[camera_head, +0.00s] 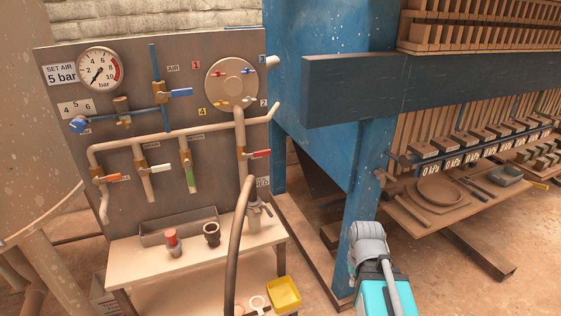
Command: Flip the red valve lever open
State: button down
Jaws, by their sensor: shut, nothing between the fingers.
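A red valve lever (260,154) points right, roughly horizontal, across the upright pipe at the panel's right side. Another red lever (106,177) lies roughly horizontal on the leftmost drain pipe. A small red lever (220,73) sits at the upper left of the round plate (231,90). The picture does not show which red lever the task means. A teal and grey part of my arm shows at the bottom right, in front of the blue frame and well to the right of the panel. My gripper's fingers are not in view.
A dark hose (236,250) hangs before the bench (200,245). A yellow tray (284,294) sits low. The blue press frame (362,180) stands right.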

aim_at(257, 153)
jog(key=z, duration=0.55)
jog(key=k, duration=1.25)
jog(key=u, duration=0.85)
jog(key=i, duration=0.95)
jog(key=u, duration=0.05)
